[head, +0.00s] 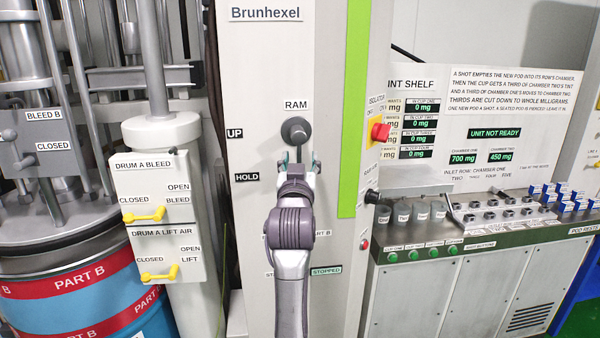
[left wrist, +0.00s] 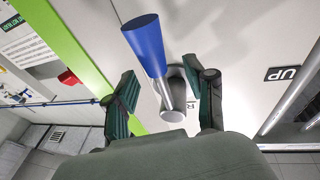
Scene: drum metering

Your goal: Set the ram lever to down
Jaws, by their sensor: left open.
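The ram lever has a round dark grey hub (head: 295,131) on the white Brunhexel panel, under the RAM label. In the left wrist view the lever shows as a metal rod with a blue handle (left wrist: 146,45). The handle reaches toward the top of that picture; in the head view I cannot see it. My left gripper (head: 298,163) is open just below the hub. In the left wrist view the lever lies between the open fingers (left wrist: 162,72), with gaps on both sides; I cannot tell its depth. My right gripper is not in view.
UP (head: 235,133) and HOLD (head: 247,177) labels sit left of the lever. A red isolator knob (head: 380,131) sticks out at the right. Two bleed and lift boxes with yellow levers (head: 143,215) stand at the left.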

